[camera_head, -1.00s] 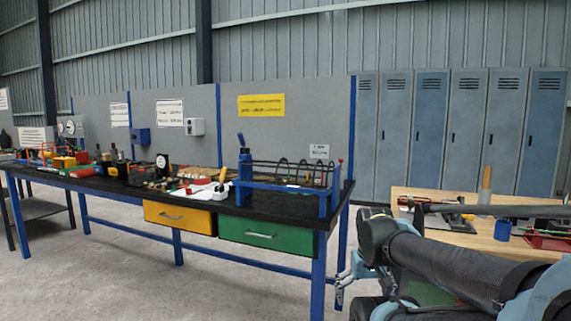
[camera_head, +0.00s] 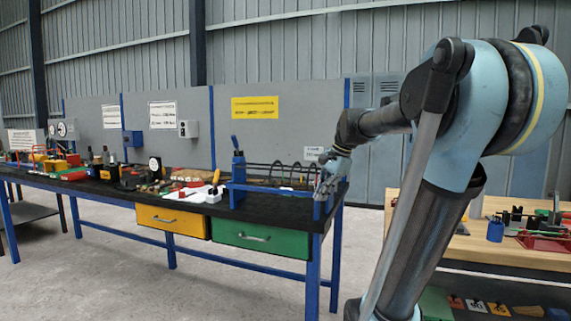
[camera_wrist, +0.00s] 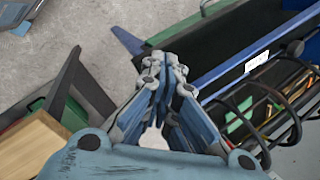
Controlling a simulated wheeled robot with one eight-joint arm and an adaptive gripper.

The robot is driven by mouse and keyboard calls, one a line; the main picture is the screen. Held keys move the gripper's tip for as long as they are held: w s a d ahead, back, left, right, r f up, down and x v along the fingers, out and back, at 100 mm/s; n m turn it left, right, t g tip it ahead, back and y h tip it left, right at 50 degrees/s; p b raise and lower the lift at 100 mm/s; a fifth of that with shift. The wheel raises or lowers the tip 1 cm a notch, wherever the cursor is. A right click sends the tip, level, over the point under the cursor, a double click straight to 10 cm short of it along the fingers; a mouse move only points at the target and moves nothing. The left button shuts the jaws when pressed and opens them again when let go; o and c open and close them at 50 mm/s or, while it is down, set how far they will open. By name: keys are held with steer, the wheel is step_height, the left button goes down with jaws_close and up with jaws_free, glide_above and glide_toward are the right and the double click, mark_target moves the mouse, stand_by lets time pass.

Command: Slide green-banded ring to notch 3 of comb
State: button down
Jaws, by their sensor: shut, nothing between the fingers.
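The rebar cage (camera_head: 270,187) stands on the right end of the black workbench, with a blue frame and several dark hoops. In the wrist view its dark rings (camera_wrist: 293,97) and a blue rail (camera_wrist: 225,76) with a white label fill the right side. A green patch (camera_wrist: 238,115) shows among the rings; I cannot tell whether it is the ring's band. The comb notches cannot be made out. My gripper (camera_head: 325,190) is at the cage's right end, and the wrist view shows its fingers (camera_wrist: 165,62) shut and empty, left of the rings.
The workbench (camera_head: 110,188) holds tools and small boxes left of the cage. A blue clamp-like post (camera_head: 237,170) rises at the cage's left end. A wooden table (camera_head: 480,232) with tools stands at right. Open floor (camera_head: 110,270) lies in front.

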steer(key=w+a+r+m+y, duration=0.25)
steer(key=w+r+m, duration=0.35)
steer(key=w, duration=0.5)
steer(key=w+a+r+m+y, duration=0.1)
steer(key=w+a+r+m, duration=0.35)
steer(key=w+r, duration=0.6)
steer(key=w+d+x, duration=0.1)
steer(key=x, duration=1)
steer(key=shift+w+f, duration=0.2)
steer(key=shift+f, duration=0.2)
